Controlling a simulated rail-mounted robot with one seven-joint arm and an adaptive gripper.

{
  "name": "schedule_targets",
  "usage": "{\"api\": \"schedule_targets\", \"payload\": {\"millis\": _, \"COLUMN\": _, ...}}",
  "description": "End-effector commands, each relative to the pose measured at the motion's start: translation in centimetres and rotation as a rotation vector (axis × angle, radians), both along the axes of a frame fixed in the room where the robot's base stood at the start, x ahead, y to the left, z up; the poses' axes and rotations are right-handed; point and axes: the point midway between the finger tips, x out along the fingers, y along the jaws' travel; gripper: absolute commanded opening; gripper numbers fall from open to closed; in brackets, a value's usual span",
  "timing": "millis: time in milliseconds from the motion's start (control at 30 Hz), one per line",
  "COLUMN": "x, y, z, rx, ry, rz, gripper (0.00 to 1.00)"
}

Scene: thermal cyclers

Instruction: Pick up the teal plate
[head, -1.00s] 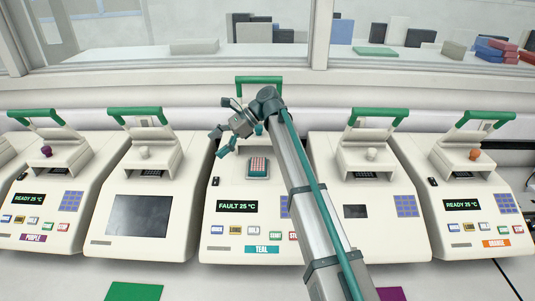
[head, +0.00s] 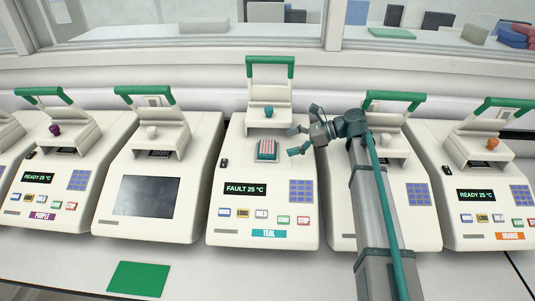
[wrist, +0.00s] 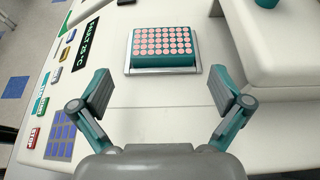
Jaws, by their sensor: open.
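The teal plate (head: 267,149) sits in the block of the middle thermal cycler, labelled TEAL (head: 269,233), whose lid is raised. In the wrist view the teal plate (wrist: 164,48) shows pink-topped wells and a teal side, resting on a silver block. My gripper (head: 297,141) is at the right of the plate, above the cycler, with its fingers spread. In the wrist view my gripper (wrist: 163,88) is open and empty, its fingertips apart and the plate beyond them.
The raised lid with its teal knob (head: 269,111) stands behind the plate. The cycler's screen (head: 245,188) reads FAULT 25 °C. Other cyclers with raised lids, such as the purple one (head: 42,216) and orange one (head: 510,236), flank it. A green mat (head: 138,279) lies on the bench in front.

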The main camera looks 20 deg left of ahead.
Motion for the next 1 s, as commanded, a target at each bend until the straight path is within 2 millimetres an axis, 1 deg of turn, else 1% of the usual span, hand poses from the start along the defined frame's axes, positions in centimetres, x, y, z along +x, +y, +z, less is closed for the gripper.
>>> {"api": "schedule_targets", "payload": {"millis": 267, "x": -0.3, "y": 1.5, "z": -0.9, "rx": 0.0, "ry": -0.001, "rz": -0.001, "gripper": 1.0}}
{"api": "schedule_targets", "payload": {"millis": 500, "x": -0.9, "y": 4.1, "z": -2.1, "rx": 0.001, "ry": -0.002, "rz": 0.001, "gripper": 1.0}}
{"api": "schedule_targets", "payload": {"millis": 600, "x": -1.2, "y": 4.9, "z": -2.2, "rx": -0.001, "ry": -0.001, "rz": 0.0, "gripper": 1.0}}
{"api": "schedule_targets", "payload": {"millis": 833, "x": -1.2, "y": 5.0, "z": -2.1, "rx": -0.001, "ry": -0.001, "rz": -0.001, "gripper": 1.0}}
{"api": "schedule_targets", "payload": {"millis": 867, "x": -1.2, "y": 5.0, "z": -2.1, "rx": -0.001, "ry": -0.001, "rz": -0.001, "gripper": 0.97}}
{"api": "schedule_targets", "payload": {"millis": 1000, "x": -1.2, "y": 5.0, "z": -2.1, "rx": -0.001, "ry": -0.001, "rz": -0.001, "gripper": 0.73}}
